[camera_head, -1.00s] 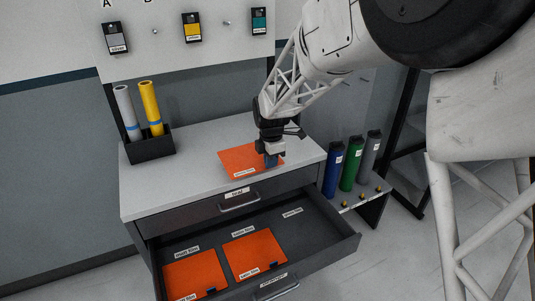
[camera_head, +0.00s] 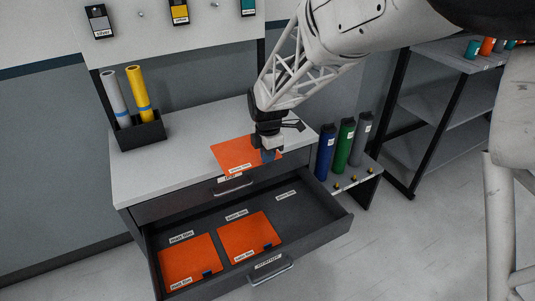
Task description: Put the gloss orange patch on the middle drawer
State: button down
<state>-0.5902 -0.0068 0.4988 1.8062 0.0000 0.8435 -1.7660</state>
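The orange patch (camera_head: 233,153) shows over the front part of the cabinet's white top, with a small white label on its near edge. My gripper (camera_head: 268,155) points down at the patch's right side and appears shut on its dark blue tab. The patch's near edge overlaps the top drawer's label in the picture. The open drawer (camera_head: 318,212) below has a dark floor with labels. Two other orange patches lie in it, one at left (camera_head: 188,262) and one in the middle (camera_head: 247,234). Its right section is bare behind a small label (camera_head: 286,195).
A black holder (camera_head: 141,133) with a silver and a yellow roll stands on the cabinet top at left. Blue, green and grey rolls (camera_head: 346,142) stand on a low shelf right of the cabinet. The closed top drawer's handle (camera_head: 234,187) sits above the open drawer.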

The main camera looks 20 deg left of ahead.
dwell(0.4)
jog(key=w+d+f+m, duration=0.15)
jog(key=w+d, duration=0.35)
jog(key=d, duration=0.5)
jog(key=w+d+f+m, duration=0.1)
jog(key=w+d+m, duration=0.25)
jog(key=d, duration=0.75)
jog(key=w+d+f+m, duration=0.1)
jog(key=w+d, duration=0.4)
jog(key=d, duration=0.5)
jog(key=s+a+f+n, duration=0.3)
jog(key=s+a+f, duration=0.2)
jog(key=f, duration=0.2)
jog(key=s+a+f+n, duration=0.3)
jog(key=s+a+f, duration=0.2)
jog(key=f, duration=0.3)
jog(key=shift+s+a, duration=0.15)
jog(key=shift+a, duration=0.6)
send_over(320, 223)
jog(key=shift+f, duration=3.1)
jog(key=shift+s+f, duration=0.1)
jog(key=shift+f, duration=1.75)
jog(key=shift+f, duration=0.1)
